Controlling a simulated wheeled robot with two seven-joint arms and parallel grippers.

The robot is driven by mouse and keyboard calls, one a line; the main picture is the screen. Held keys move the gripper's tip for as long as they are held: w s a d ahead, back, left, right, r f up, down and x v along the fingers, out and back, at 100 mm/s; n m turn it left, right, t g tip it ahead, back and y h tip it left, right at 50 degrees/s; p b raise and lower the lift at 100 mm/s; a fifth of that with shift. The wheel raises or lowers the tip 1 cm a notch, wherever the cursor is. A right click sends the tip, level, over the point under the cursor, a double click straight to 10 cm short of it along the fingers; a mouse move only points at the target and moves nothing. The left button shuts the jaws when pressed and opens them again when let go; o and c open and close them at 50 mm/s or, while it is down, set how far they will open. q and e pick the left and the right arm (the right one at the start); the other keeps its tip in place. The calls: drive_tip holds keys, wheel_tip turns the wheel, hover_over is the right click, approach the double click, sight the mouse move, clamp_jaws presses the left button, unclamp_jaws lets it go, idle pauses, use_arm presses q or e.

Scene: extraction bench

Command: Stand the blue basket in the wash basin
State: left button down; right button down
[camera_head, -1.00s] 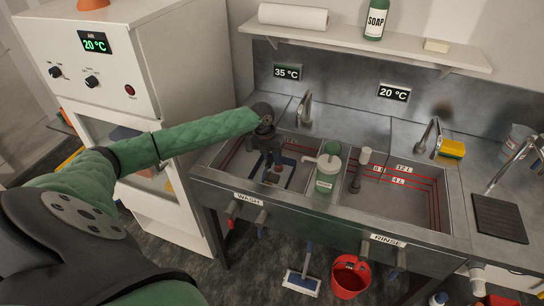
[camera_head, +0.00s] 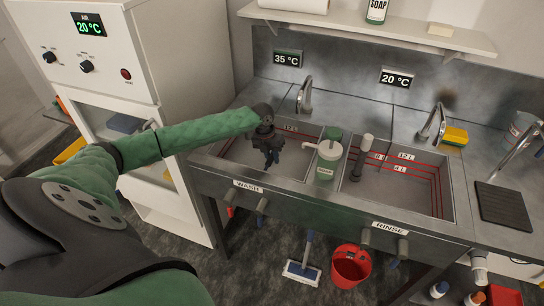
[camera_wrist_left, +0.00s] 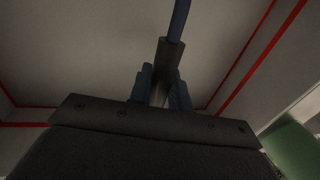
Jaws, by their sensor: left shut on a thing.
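The wash basin (camera_head: 236,152) is the left of two steel sinks, with red level lines on its walls. My left gripper (camera_head: 268,150) reaches down over it from the left and is shut on a dark blue part of the blue basket (camera_head: 271,159). Only a small piece of the basket shows below the gripper in the head view; the rest is hidden. In the wrist view a blue rod (camera_wrist_left: 180,18) runs out past the shut fingers (camera_wrist_left: 163,90), with red lines around. Whether the basket touches the basin floor I cannot tell. My right gripper is out of view.
A green-capped pump bottle (camera_head: 327,160) stands at the divider right of the basin. The rinse basin (camera_head: 420,190) lies beyond it. A tap (camera_head: 305,96) rises behind the wash basin. A white cabinet (camera_head: 175,60) stands at left; a red bucket (camera_head: 350,268) is on the floor.

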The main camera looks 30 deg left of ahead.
use_arm(q)
drive_tip(key=c, duration=1.3)
unclamp_jaws()
drive_tip(key=shift+o, duration=0.3)
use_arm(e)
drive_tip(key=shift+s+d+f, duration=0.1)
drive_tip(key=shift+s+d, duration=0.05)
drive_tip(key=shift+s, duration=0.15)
use_arm(q)
drive_tip(key=shift+o, duration=0.4)
drive_tip(key=shift+r, duration=0.1)
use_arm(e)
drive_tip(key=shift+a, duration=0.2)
